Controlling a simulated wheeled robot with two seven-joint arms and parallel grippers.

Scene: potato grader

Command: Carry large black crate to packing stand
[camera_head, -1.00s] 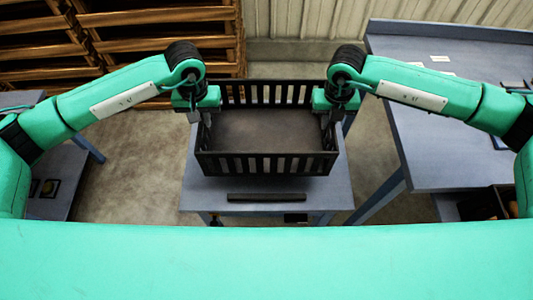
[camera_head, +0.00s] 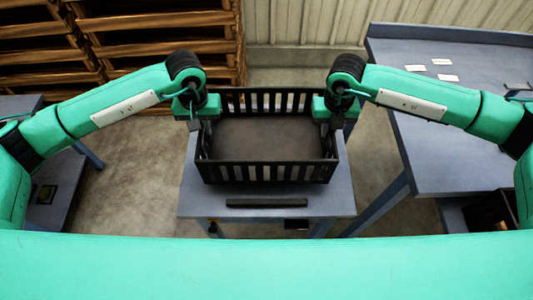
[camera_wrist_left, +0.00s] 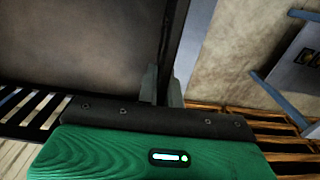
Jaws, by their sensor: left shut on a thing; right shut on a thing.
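The large black crate (camera_head: 266,172) with slatted walls looks empty and level in the head view. It is over a small blue-grey stand (camera_head: 190,196) in front of me; whether it touches the top I cannot tell. My left gripper (camera_head: 201,124) is shut on the crate's left wall. My right gripper (camera_head: 327,126) is shut on its right wall. In the left wrist view the gripper fingers (camera_wrist_left: 163,88) close on the crate's side wall, and the brown crate floor (camera_wrist_left: 80,45) shows beside them.
A black bar (camera_head: 267,203) lies at the stand's near edge. A larger blue-grey table (camera_head: 440,150) with white cards (camera_head: 448,78) stands at the right. Wooden racks (camera_head: 165,47) are at the back left. A blue-grey table (camera_head: 55,200) is at the left. Concrete floor shows between them.

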